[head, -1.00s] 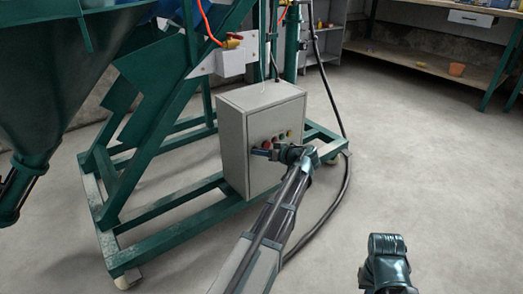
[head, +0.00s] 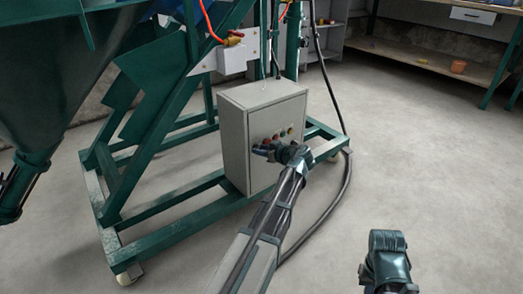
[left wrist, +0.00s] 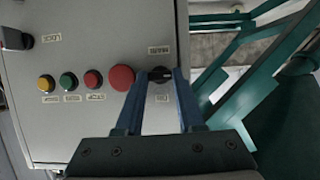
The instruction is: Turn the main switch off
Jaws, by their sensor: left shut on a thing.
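The main switch (left wrist: 160,74) is a small black knob on the face of the grey control box (head: 240,140), beside a large red button. A label above it in the left wrist view seems to read MAIN. My left gripper (head: 258,150) is at the box front. In the left wrist view its two blue fingers (left wrist: 160,88) stand on either side of the knob, shut on it. In the head view the wrist and fingers hide the switch. Part of my right arm shows at the lower right of the head view, with no fingers visible.
Beside the switch are a large red button (left wrist: 122,78) and smaller red, green (left wrist: 68,81) and yellow (left wrist: 45,84) buttons. A black handle (left wrist: 15,39) is at the panel's far side. The box stands on a green frame (head: 165,205). A dark hose (head: 335,205) runs over the floor.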

